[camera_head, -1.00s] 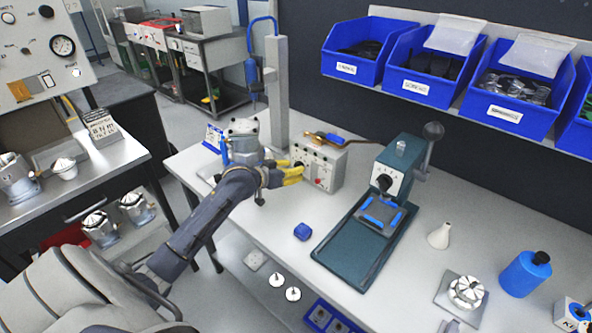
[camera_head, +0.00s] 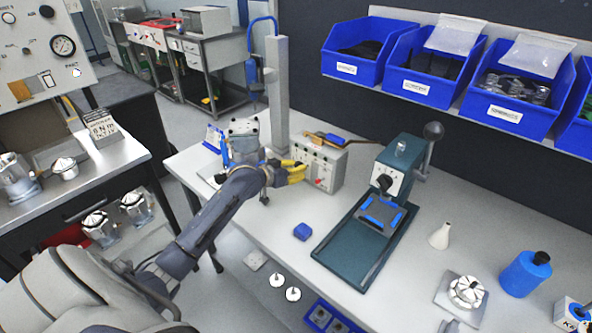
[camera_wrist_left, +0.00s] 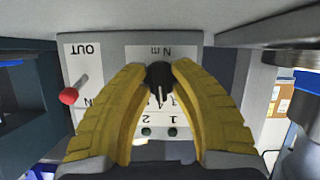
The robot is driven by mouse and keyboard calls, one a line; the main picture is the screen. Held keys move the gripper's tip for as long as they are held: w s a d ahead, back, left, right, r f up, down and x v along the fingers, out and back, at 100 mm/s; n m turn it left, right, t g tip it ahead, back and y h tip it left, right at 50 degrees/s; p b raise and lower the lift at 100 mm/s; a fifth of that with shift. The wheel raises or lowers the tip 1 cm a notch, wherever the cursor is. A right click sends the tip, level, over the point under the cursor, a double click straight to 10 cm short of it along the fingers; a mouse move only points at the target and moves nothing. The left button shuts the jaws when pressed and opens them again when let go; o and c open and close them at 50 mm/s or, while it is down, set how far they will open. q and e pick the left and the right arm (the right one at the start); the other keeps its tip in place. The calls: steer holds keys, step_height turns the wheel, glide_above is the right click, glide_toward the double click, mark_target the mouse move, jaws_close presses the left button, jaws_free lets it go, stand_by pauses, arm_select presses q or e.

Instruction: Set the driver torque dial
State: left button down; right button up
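The driver controller (camera_head: 325,166) is a light grey box at the back of the bench. In the left wrist view its face is upside down, with a black torque dial (camera_wrist_left: 159,76) under an "N m" mark. A pale pointer line on the dial points down in that view. Digits are printed around it, partly hidden. My left gripper (camera_head: 297,168) is at the box's front. Its yellow fingers (camera_wrist_left: 159,70) are on both sides of the dial, with no clear gap. A blue driver (camera_head: 252,75) hangs from the stand. My right gripper is out of view.
A red-tipped lever (camera_wrist_left: 69,96) sticks out beside the dial, next to "OUT". A green press fixture (camera_head: 362,235) stands to the right of the box. Blue bins (camera_head: 425,88) hang behind.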

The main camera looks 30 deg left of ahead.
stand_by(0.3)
arm_select(q)
steer(key=shift+m+y, duration=0.3)
steer(key=shift+m, duration=0.1)
steer(key=c, duration=1.5)
jaws_free()
steer(key=shift+w+f, duration=0.1)
steer(key=shift+o, duration=0.2)
steer(key=v, duration=1.2)
